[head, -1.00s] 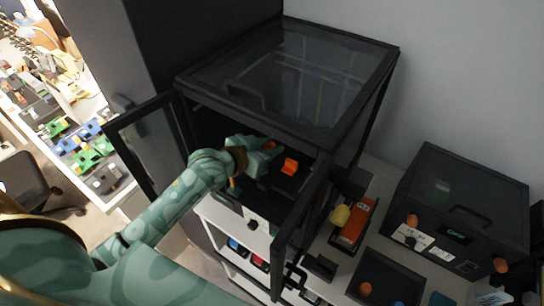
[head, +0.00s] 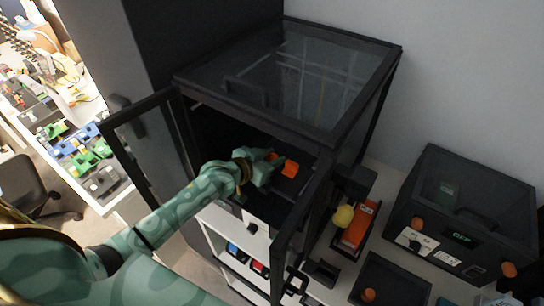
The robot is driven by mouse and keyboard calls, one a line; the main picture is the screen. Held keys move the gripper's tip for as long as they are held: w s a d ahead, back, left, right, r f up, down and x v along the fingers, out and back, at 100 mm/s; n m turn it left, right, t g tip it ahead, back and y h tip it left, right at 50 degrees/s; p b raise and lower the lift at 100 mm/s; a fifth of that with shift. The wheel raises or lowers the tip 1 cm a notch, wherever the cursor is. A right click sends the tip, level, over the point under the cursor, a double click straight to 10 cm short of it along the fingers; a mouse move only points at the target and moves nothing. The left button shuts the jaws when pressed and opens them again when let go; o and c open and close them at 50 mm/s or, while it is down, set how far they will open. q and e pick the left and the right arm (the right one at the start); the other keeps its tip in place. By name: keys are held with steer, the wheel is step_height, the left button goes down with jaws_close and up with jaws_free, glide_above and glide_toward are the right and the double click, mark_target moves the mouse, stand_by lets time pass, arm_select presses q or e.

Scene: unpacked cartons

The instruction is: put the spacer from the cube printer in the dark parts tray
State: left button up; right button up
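The cube printer (head: 265,92) is a black-framed enclosure with a clear top, its front doors open. Inside, an orange block (head: 290,168), apparently the spacer, sits on the dark bed. My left gripper (head: 274,163) is inside the printer, just left of this block. Its fingers are small and dim, so I cannot tell how far apart they are. A bit of orange also shows behind the fingers. The dark parts tray (head: 405,288) lies on the bench at the lower right, with a small orange piece in it. My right gripper is not in view.
The open left door (head: 150,150) stands beside my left arm; the right door (head: 303,225) stands between the printer's opening and the bench. An orange device with a yellow knob (head: 343,216) and a dark box with a display (head: 462,215) stand on the bench.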

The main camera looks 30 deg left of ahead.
arm_select(q)
steer(key=shift+o, duration=1.1)
